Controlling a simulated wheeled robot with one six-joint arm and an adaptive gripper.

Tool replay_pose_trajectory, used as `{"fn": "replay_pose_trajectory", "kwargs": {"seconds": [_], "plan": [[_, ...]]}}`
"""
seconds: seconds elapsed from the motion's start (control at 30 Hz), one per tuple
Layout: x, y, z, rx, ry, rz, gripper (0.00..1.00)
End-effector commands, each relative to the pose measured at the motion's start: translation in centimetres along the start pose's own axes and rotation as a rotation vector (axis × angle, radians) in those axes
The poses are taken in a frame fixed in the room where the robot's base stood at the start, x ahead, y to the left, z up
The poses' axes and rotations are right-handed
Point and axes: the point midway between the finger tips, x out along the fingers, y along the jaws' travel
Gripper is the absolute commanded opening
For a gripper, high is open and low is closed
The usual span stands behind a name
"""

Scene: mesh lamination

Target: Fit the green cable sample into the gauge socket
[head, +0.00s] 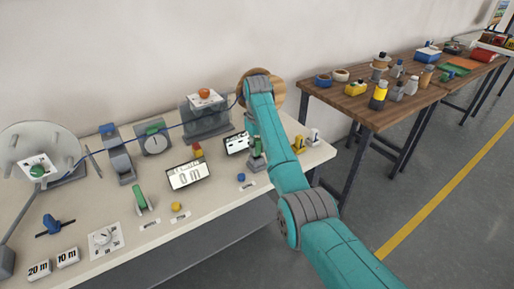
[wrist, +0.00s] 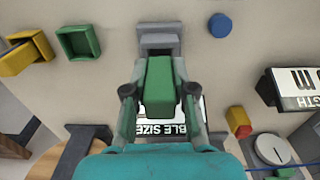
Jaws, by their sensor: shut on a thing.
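The green cable sample (wrist: 159,82) is a green block held between the two fingers of my gripper (wrist: 160,95) in the wrist view. My gripper is shut on it. A grey stepped block (wrist: 158,38), seemingly the gauge socket, lies on the bench just beyond the sample's far end. The sample overlaps it in the picture, and I cannot tell whether they touch. A sign reading "BLE SIZE" (wrist: 165,129) is partly hidden behind the gripper. In the head view the sample (head: 257,145) shows small beside my arm, above the bench's right part.
In the wrist view, a hollow green holder (wrist: 78,42) and a yellow one (wrist: 28,50) stand left, a blue knob (wrist: 220,25) and a red-and-yellow piece (wrist: 238,120) right. A length display (head: 189,174) and a grey machine (head: 207,118) stand on the bench.

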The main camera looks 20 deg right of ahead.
Motion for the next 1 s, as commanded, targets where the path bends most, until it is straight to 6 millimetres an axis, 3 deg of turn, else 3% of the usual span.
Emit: {"fn": "replay_pose_trajectory", "kwargs": {"seconds": [1.0], "plan": [[1.7, 0.0, 0.0, 0.000, -0.001, 0.000, 0.00]]}}
